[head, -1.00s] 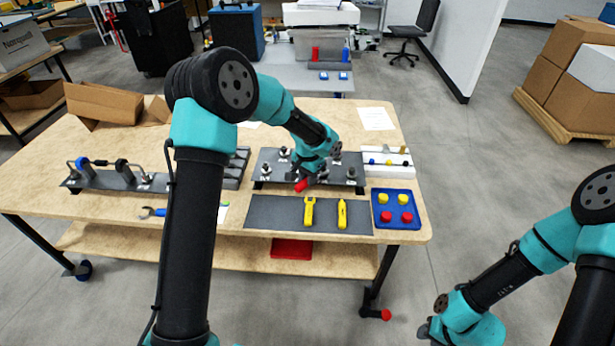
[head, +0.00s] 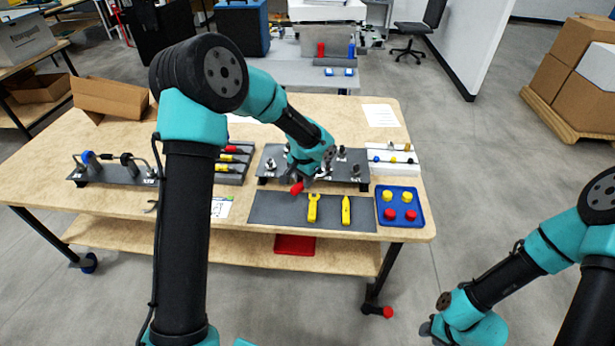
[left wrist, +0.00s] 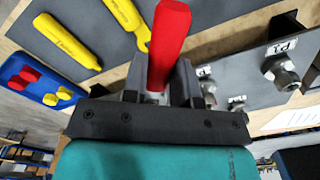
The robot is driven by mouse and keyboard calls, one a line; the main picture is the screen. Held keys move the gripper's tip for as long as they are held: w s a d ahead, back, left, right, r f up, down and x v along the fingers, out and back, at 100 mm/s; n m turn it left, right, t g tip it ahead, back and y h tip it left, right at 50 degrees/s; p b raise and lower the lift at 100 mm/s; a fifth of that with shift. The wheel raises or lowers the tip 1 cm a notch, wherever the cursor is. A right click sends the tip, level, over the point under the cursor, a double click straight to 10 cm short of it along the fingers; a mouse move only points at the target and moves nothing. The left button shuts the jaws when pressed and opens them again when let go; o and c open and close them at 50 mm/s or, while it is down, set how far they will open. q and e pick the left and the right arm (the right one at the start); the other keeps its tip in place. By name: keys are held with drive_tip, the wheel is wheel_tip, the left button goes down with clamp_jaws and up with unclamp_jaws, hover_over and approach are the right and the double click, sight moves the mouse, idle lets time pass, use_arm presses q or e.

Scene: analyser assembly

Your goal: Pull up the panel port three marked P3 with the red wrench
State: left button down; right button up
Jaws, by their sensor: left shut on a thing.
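My left gripper (head: 306,178) is shut on the red wrench. The red wrench's handle (head: 297,188) sticks out toward the front edge of the dark port panel (head: 345,181). In the left wrist view the red handle (left wrist: 168,45) stands between the fingers (left wrist: 160,85), and its head is hidden. The panel carries several metal ports; one by a label that looks like P1 (left wrist: 282,72) shows at the right of the wrist view. My gripper covers the panel's middle, and I cannot make out the P3 mark. My right gripper (head: 432,328) is low at the right, off the table, its fingers unclear.
A grey mat (head: 275,208) in front holds two yellow tools (head: 313,208). A blue tray (head: 400,222) with yellow and red caps lies to its right. A white rack (head: 393,172) is behind the tray. A valve assembly (head: 115,172) stands at the left.

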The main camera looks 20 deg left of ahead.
use_arm(q)
drive_tip(key=shift+s+a, duration=0.1)
drive_tip(key=shift+s, duration=0.25)
drive_tip(key=s+r, duration=0.2)
drive_tip(key=s, duration=0.1)
drive_tip(key=shift+d, duration=0.4)
wheel_tip(320, 180, up, 7)
idle(0.9)
